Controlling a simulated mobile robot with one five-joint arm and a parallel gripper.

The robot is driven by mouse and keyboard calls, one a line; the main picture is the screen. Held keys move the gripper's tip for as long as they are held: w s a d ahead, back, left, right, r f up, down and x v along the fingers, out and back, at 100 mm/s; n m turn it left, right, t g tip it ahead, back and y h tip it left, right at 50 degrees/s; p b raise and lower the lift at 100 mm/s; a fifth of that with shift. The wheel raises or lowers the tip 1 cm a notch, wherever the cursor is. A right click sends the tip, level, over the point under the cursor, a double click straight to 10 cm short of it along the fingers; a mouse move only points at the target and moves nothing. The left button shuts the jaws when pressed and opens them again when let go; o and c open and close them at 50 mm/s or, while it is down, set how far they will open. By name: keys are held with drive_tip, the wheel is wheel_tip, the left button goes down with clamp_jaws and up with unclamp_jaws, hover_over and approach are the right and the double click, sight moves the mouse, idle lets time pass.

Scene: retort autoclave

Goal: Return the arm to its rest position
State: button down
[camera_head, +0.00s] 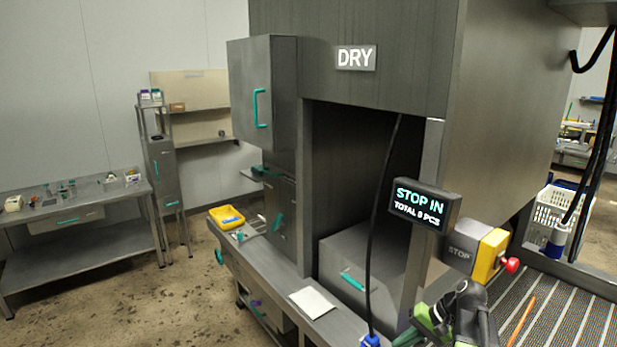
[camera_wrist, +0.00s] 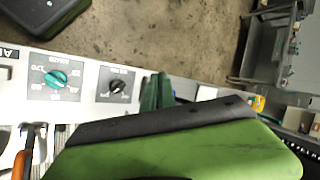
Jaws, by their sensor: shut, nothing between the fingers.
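My arm shows at the lower right of the head view, with dark and green parts cut off by the bottom edge. My gripper (camera_head: 418,328) is at its left end, low in front of the machine and below the STOP IN display. In the wrist view a large green part with a dark edge fills the bottom, and narrow green fingers (camera_wrist: 157,93) show beyond it, close together. The gripper is shut and empty. It is beside a control panel (camera_wrist: 90,72) with a teal knob (camera_wrist: 55,78) and a black knob (camera_wrist: 117,86). I cannot tell whether it touches the panel.
The STOP IN display (camera_head: 422,204), a yellow box with a red button (camera_head: 511,265) and a hanging black cable (camera_head: 378,230) are close to the arm. A ledge holds a yellow tray (camera_head: 227,217) and white sheet (camera_head: 313,302). Open floor lies left.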

drive_tip(key=s+a+f+n+g+h+b, duration=0.1)
drive_tip(key=a+f+n+h, duration=0.1)
drive_tip(key=a, duration=0.5)
drive_tip(key=s+a+f+n+g+h+b, duration=0.1)
drive_tip(key=s+a+f+n+h, duration=0.1)
drive_tip(key=a, duration=0.5)
wheel_tip(320, 180, down, 3)
drive_tip(key=n+h, duration=0.1)
drive_tip(key=h, duration=0.1)
drive_tip(key=shift+s+a+h, duration=0.25)
drive_tip(key=shift+a+h, duration=0.15)
